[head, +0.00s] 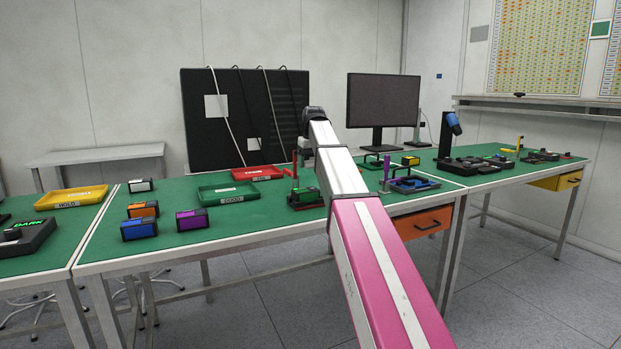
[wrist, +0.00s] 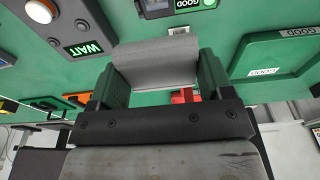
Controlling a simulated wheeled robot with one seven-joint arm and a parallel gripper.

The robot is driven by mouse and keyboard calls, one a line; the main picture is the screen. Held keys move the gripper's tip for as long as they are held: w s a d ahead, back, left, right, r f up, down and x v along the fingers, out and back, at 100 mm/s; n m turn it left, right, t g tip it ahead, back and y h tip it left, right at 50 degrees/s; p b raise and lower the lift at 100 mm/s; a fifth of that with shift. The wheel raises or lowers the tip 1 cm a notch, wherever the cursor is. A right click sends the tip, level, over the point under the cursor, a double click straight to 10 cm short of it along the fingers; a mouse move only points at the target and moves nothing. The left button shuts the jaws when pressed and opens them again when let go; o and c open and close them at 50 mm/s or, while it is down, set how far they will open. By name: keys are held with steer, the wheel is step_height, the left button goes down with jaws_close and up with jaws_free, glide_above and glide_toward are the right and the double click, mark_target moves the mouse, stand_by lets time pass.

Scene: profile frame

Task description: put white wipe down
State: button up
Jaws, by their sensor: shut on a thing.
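The white wipe (wrist: 155,62) appears light grey in the wrist view, as a smooth, folded or rolled piece. It sits between the two green fingers of my gripper (wrist: 160,80), which is shut on it. The green table top (wrist: 135,20) lies beyond the wipe, and the gripper seems to be above it. In the head view my arm reaches out over the table, and its dark wrist (head: 314,114) shows in front of the black panel. The fingers and the wipe cannot be made out clearly there.
A green tray (head: 228,201) marked GOOD and a red tray (head: 258,179) lie left of my arm. A black fixture (head: 306,205) with a green display stands close beside it. Orange, blue and purple boxes (head: 192,227) stand at the left. A monitor (head: 383,101) stands behind.

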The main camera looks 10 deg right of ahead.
steer(key=s+a+f, duration=0.2)
steer(key=s+a, duration=0.8)
steer(key=a, duration=0.4)
steer(key=s+a+f, duration=0.1)
steer(key=s+a, duration=0.8)
steer(key=a, duration=0.5)
glide_above(257, 215)
steer(key=f, duration=0.7)
steer(key=shift+s+d, duration=0.1)
steer(key=shift+s, duration=0.3)
steer(key=shift+f, duration=2.1)
steer(key=o, duration=1)
steer(key=shift+f, duration=0.1)
steer(key=shift+c, duration=0.2)
step_height(257, 215, up, 12)
steer(key=s, duration=0.1)
steer(key=shift+s+d, duration=0.3)
steer(key=shift+s, duration=0.05)
